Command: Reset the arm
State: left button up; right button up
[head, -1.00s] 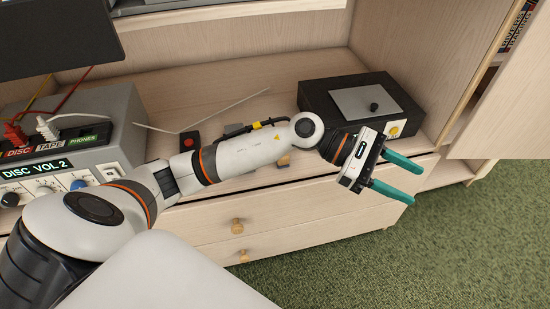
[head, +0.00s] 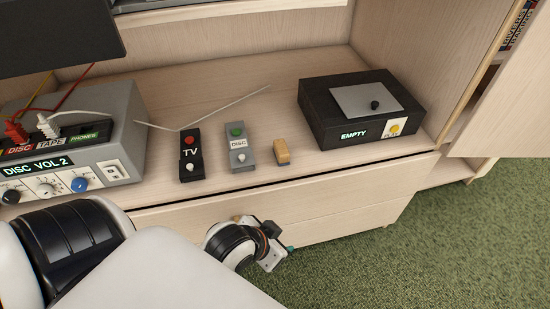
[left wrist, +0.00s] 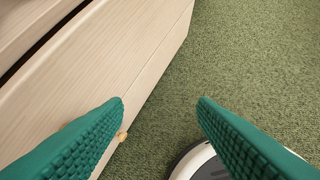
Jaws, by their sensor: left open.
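My left arm is folded back low in front of the cabinet in the head view. My left gripper (head: 284,252) shows there only in part, in front of the lower drawer near the green carpet. In the left wrist view both green fingers of the left gripper (left wrist: 160,108) are spread apart with nothing between them. Carpet and the drawer front lie beyond them. My right gripper is not in view.
On the cabinet top (head: 215,95) stand a grey audio unit (head: 100,155), a TV remote (head: 190,165), a disc remote (head: 238,158), a small wooden block (head: 282,152) and a black box (head: 365,130) marked EMPTY. A drawer knob (left wrist: 122,136) is close to a finger. Green carpet (head: 440,240) is open at right.

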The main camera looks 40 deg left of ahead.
pick_arm(q)
jog(key=shift+s+f, duration=0.1)
jog(key=shift+s, duration=0.15)
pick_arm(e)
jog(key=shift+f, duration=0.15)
